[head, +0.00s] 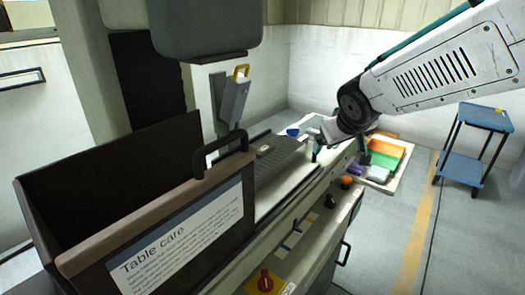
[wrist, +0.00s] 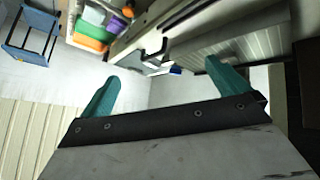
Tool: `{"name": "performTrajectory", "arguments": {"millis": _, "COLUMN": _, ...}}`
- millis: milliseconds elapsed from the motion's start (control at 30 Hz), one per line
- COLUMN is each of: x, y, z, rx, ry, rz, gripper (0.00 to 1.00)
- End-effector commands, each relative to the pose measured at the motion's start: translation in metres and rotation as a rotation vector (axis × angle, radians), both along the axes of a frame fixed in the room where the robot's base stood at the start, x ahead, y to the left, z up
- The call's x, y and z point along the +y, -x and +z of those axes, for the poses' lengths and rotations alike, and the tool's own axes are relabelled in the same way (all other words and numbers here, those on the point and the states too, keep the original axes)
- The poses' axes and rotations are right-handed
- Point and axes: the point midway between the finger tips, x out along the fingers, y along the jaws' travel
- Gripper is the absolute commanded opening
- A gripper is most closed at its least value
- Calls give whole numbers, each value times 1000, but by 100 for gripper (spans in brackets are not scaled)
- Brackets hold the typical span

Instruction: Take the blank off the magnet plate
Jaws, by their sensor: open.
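The ridged grey magnet plate (head: 277,163) lies on the machine table in the head view. A small pale piece (head: 263,149), which looks like the blank, sits on its far left part; it is too small to make out well. My gripper (head: 322,150) is above the right side of the table, to the right of the plate and apart from the piece. In the wrist view its two teal fingers (wrist: 162,88) are wide apart with nothing between them. A ribbed surface (wrist: 205,45), probably the plate, shows beyond them; I cannot pick out the blank there.
A grey box with a yellow handle (head: 235,98) hangs behind. A tray with coloured blocks (head: 402,160) is at right. A blue trolley (head: 464,168) stands beyond open floor.

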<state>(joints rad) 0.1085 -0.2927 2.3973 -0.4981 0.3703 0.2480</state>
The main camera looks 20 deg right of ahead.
Motion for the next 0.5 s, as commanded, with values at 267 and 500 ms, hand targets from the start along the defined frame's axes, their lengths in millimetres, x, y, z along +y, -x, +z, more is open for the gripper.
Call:
{"name": "performTrajectory", "arguments": {"millis": 267, "x": 20, "y": -145, "z": -48, "rx": -289, "ry": -80, "rz": 357, "gripper": 100}}
{"name": "performTrajectory", "arguments": {"millis": 500, "x": 61, "y": -180, "z": -98, "rx": -386, "ry": -308, "rz": 637, "gripper": 100}}
